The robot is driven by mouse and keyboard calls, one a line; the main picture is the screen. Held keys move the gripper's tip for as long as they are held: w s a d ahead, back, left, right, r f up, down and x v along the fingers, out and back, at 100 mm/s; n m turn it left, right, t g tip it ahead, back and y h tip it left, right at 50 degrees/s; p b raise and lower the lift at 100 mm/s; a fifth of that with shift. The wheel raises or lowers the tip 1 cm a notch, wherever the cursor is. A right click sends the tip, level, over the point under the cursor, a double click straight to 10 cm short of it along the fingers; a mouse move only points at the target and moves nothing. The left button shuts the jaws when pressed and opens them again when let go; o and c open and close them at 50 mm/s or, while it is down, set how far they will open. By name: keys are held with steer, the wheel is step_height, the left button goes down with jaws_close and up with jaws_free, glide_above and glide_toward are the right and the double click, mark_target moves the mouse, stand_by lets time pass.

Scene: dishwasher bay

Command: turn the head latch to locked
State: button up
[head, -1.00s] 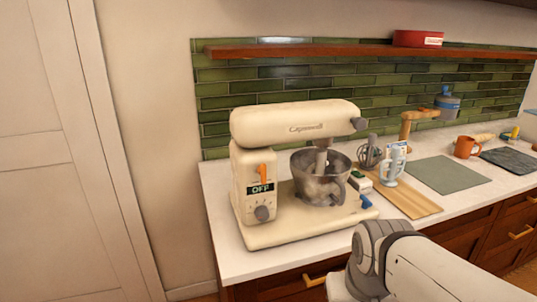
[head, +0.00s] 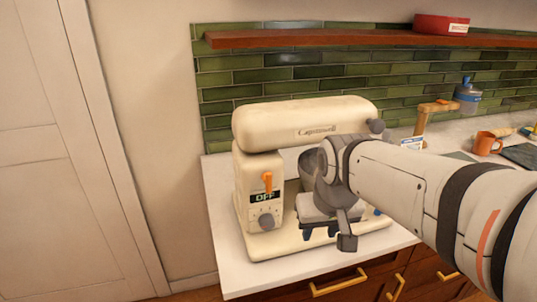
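The cream stand mixer (head: 300,122) stands on the white counter with its head level. An orange lever (head: 267,181), which looks like the head latch, stands upright on its column. Below it are a small display reading OFF (head: 264,196) and a grey round knob (head: 266,221). My gripper (head: 328,236) is in front of the mixer, right of the lever and knob and apart from them. Its fingers are small and dark, and I cannot tell how far apart they are.
A wooden shelf (head: 350,37) with a red box (head: 441,25) runs above the green tiles. An orange mug (head: 485,143) and a blue-lidded jar (head: 467,96) are at the right. The counter left of the mixer (head: 222,199) is bare.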

step_height(320, 180, up, 10)
steer(key=n+p, duration=0.2)
steer(key=p, duration=0.1)
glide_above(270, 176)
steer(key=s, duration=0.2)
steer(key=shift+d+t+y, duration=0.15)
steer(key=shift+t+y, duration=0.25)
steer(key=x, duration=0.7)
steer(key=shift+w+f, duration=0.1)
steer(key=shift+f, duration=0.05)
jaws_close()
